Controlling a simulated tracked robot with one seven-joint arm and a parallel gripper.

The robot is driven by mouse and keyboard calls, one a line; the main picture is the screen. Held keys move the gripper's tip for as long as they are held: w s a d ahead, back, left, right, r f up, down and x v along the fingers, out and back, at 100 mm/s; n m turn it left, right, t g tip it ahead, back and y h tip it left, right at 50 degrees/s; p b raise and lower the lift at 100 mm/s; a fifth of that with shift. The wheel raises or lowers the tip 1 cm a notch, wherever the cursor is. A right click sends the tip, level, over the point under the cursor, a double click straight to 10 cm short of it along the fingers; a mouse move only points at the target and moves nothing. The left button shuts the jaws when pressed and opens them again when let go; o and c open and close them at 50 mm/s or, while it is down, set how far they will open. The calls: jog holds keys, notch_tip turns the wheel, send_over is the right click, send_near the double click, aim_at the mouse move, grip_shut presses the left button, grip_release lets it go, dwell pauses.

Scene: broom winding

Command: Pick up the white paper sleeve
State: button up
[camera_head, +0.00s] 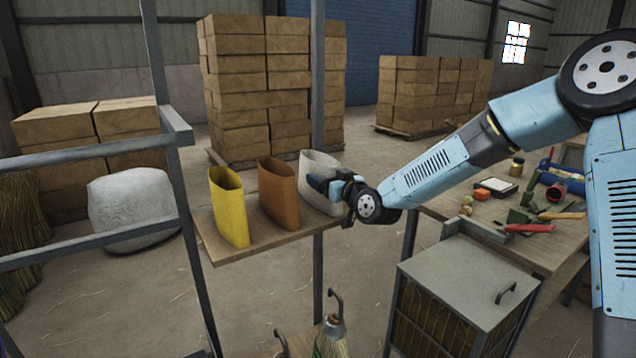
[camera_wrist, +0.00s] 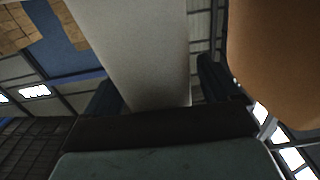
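The white paper sleeve (camera_head: 316,164) stands upright at the right end of a wooden shelf (camera_head: 262,238). My gripper (camera_head: 326,184) is at the sleeve's front right side and hides part of it. In the wrist view the sleeve (camera_wrist: 140,50) lies between the two fingers of my gripper (camera_wrist: 158,88). A narrow gap shows between the sleeve and the right finger. The left finger borders the sleeve; I cannot tell whether it touches. The gripper looks open around the sleeve.
A brown sleeve (camera_head: 278,192) stands left of the white one, and a yellow sleeve (camera_head: 229,208) farther left. The brown sleeve (camera_wrist: 275,60) is close beside the right finger. A metal post (camera_head: 318,90) rises behind the shelf. A cluttered workbench (camera_head: 540,248) is at right.

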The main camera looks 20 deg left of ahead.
jog(key=c, duration=0.9)
jog(key=shift+o, duration=0.2)
jog(key=shift+r, duration=0.1)
